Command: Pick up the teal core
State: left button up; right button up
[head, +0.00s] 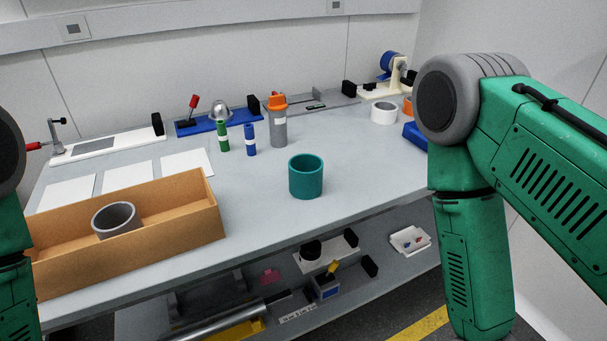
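The teal core (306,178) is a hollow cylinder standing upright on the grey table (350,200), near the middle of the head view and close to the front edge. Nothing touches it. My green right arm fills the right side of the view and my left arm shows at the left edge. Both arms are apart from the core. Neither gripper is in the picture, so their state is hidden.
A wooden tray (190,190) holding a grey ring (115,219) stands left of the core. Behind are a grey bottle with an orange cap (278,120), a green tube (222,137) and a blue tube (250,140). A white ring (384,113) stands back right. The table around the core is clear.

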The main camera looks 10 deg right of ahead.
aim_at(305, 171)
jog(key=i+l+u, duration=0.1)
jog(key=l, duration=0.4)
jog(key=i+l+u, duration=0.1)
jog(key=l, duration=0.4)
jog(key=i+l+u, duration=0.1)
jog(key=l, duration=0.45)
jog(key=i+l+u, duration=0.1)
jog(key=l, duration=0.45)
jog(key=i, duration=0.1)
